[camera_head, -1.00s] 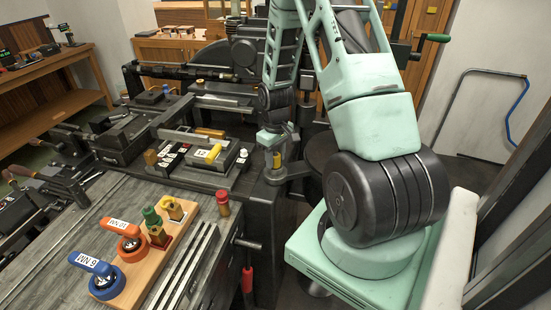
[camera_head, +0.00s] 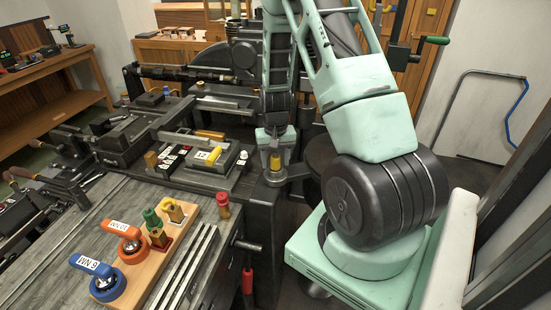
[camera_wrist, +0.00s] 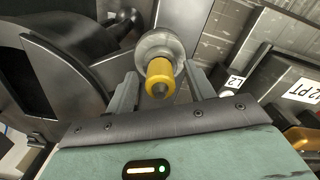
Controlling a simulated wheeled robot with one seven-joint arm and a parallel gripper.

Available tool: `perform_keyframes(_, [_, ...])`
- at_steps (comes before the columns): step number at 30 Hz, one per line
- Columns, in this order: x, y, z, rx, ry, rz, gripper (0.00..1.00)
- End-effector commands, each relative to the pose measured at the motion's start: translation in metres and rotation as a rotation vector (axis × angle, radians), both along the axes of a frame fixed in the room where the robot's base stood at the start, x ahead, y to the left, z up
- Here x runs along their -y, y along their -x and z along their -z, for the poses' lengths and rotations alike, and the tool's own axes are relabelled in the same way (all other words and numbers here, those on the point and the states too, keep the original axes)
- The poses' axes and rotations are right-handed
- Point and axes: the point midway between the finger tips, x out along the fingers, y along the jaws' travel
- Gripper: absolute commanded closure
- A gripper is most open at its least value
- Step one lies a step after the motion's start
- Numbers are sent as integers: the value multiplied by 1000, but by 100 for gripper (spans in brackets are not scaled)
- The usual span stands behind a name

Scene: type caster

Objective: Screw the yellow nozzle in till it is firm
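The yellow nozzle (camera_head: 275,162) stands upright in a round grey fitting (camera_head: 273,176) at the right end of the dark machine. In the wrist view the nozzle (camera_wrist: 159,76) points toward the camera, with the grey fitting (camera_wrist: 161,44) behind it. My gripper (camera_head: 272,146) is above it, pointing down. In the wrist view my gripper (camera_wrist: 162,84) is open, one finger on each side of the nozzle, with gaps between. How deep the nozzle's thread sits is hidden.
A wooden stand (camera_head: 150,262) at the front holds blue and orange tools with torque labels, plus green and yellow pieces. A red-topped piece (camera_head: 222,206) stands beside it. A block with white labels (camera_head: 212,170) lies left of the fitting.

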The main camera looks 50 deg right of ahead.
Motion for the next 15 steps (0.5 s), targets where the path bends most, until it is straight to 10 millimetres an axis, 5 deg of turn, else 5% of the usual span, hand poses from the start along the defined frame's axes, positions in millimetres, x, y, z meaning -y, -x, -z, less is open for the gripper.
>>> perform_keyframes(8, [1,-1,-17,4,3,-2,46])
perform_keyframes(15, [1,-1,-65,7,5,-3,46])
